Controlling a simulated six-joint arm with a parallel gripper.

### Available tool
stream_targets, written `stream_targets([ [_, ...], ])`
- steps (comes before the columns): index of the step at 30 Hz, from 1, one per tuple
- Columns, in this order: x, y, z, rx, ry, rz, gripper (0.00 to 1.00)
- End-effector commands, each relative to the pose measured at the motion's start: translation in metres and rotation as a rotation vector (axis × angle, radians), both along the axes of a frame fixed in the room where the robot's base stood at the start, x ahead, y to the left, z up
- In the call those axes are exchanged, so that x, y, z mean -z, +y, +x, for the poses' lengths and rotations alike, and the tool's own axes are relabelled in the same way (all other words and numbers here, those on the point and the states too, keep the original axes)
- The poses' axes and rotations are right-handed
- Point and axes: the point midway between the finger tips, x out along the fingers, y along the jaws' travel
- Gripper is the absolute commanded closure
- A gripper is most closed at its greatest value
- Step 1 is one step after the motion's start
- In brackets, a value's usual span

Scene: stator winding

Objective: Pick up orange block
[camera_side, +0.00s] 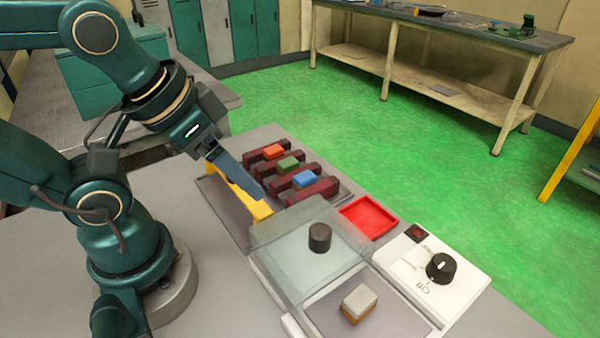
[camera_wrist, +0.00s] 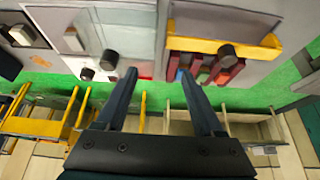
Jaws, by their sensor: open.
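The orange block (camera_side: 273,151) rests in a dark red slotted holder (camera_side: 262,160), the farthest of a row in the side view. A green block (camera_side: 288,164) and a blue block (camera_side: 305,179) sit in the holders nearer the camera. My gripper (camera_side: 258,190) is to the left of the row, above a yellow bar, apart from the blocks. In the wrist view my gripper (camera_wrist: 157,75) shows its two dark fingers spread with nothing between them.
A red tray (camera_side: 368,217) lies right of the holders. A clear cover (camera_side: 285,240) with a dark knob (camera_side: 319,237) stands in front. A white dial box (camera_side: 440,290) and a grey-topped block (camera_side: 359,301) are at the lower right. The yellow bar (camera_side: 230,182) edges the holders' left side.

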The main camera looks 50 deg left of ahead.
Motion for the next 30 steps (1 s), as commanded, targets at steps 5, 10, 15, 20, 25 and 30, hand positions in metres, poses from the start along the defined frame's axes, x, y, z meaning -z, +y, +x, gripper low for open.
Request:
stream_targets([
  [5,0.000,0.000,0.000,0.000,0.000,0.000,0.12],
  [10,0.000,0.000,0.000,-0.003,0.000,-0.001,0.12],
  [15,0.002,0.002,-0.003,-0.120,0.017,-0.052,0.12],
  [20,-0.008,0.020,-0.001,-0.394,0.013,-0.099,0.12],
  [25,-0.017,0.049,0.012,-0.741,0.033,-0.093,0.12],
  [30,-0.022,0.080,0.037,-1.088,0.002,-0.028,0.12],
])
